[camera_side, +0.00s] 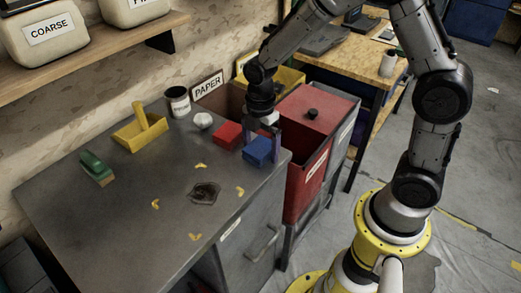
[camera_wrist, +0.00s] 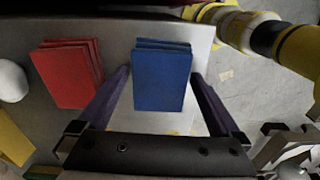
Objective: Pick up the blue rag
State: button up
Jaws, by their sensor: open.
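The blue rag (camera_side: 257,151) is a folded, block-like stack near the right edge of the grey cabinet top. In the wrist view the blue rag (camera_wrist: 162,80) lies between my two fingers, with a narrow gap showing on each side. My gripper (camera_side: 264,146) is open and points down over the rag; it also shows in the wrist view (camera_wrist: 160,75). Whether the fingertips touch the cabinet top cannot be told.
A folded red rag (camera_side: 227,135) lies just left of the blue one; a white ball-like item (camera_side: 203,120) is beyond it. A yellow dustpan (camera_side: 140,132), a green brush (camera_side: 96,167), a dark stain (camera_side: 204,193) and yellow scraps share the top. A red bin (camera_side: 310,118) stands right.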

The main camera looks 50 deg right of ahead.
aim_at(262, 147)
jog(key=c, duration=1.3)
jog(key=shift+o, duration=0.2)
jog(key=shift+r, duration=0.15)
jog(key=shift+r, duration=0.2)
jog(key=r, duration=0.3)
jog(key=shift+s+r, duration=0.2)
jog(key=shift+s, duration=0.05)
jog(key=s+r, duration=0.9)
jog(key=s, duration=0.4)
jog(key=shift+s+d, duration=0.25)
jog(key=shift+d, duration=0.15)
